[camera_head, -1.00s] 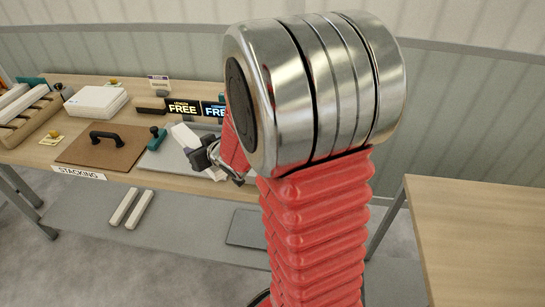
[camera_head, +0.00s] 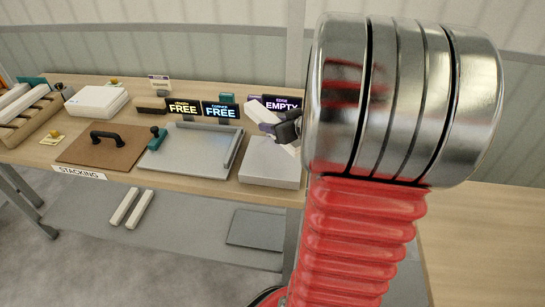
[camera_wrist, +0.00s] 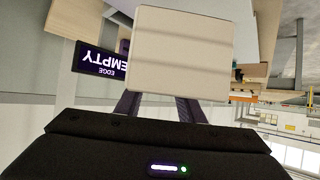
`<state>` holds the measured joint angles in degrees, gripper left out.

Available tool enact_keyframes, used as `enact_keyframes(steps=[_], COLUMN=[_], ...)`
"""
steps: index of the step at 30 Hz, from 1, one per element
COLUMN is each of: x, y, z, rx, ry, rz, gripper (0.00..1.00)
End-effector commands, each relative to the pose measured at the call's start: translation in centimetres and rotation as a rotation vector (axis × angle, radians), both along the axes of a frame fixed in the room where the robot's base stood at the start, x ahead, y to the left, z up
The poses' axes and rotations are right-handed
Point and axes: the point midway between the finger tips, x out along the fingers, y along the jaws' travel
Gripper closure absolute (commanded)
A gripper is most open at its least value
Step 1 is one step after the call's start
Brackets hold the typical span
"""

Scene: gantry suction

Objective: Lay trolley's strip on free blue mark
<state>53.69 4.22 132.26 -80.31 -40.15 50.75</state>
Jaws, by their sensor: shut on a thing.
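My gripper (camera_head: 287,130) is shut on a pale strip (camera_head: 264,115), which is tilted above the right end of the bench. In the wrist view the strip (camera_wrist: 195,50) fills the upper middle, its broad face toward the camera, with the dark fingers (camera_wrist: 158,104) at its near end. My arm hides part of the bench to the right. No blue mark can be made out, and I cannot tell which thing is the trolley.
A grey plate with raised rails (camera_head: 190,160) lies left of a light grey block (camera_head: 272,172). Signs read yellow "FREE" (camera_head: 184,108), blue "FREE" (camera_head: 221,111) and "EDGE EMPTY" (camera_head: 281,104). A brown board with a handle (camera_head: 100,148) and a white box (camera_head: 96,101) stand farther left.

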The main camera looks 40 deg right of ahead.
Motion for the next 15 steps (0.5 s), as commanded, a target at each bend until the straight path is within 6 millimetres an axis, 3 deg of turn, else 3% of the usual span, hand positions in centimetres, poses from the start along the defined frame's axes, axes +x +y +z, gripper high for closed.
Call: enact_keyframes(steps=[11,15], x=[-0.2,-0.2], y=[-0.3,-0.2], z=[0.0,-1.0], rx=[-0.001,0.002], ry=[-0.001,0.002], rz=[-0.003,-0.002], gripper=[0.96,0.96])
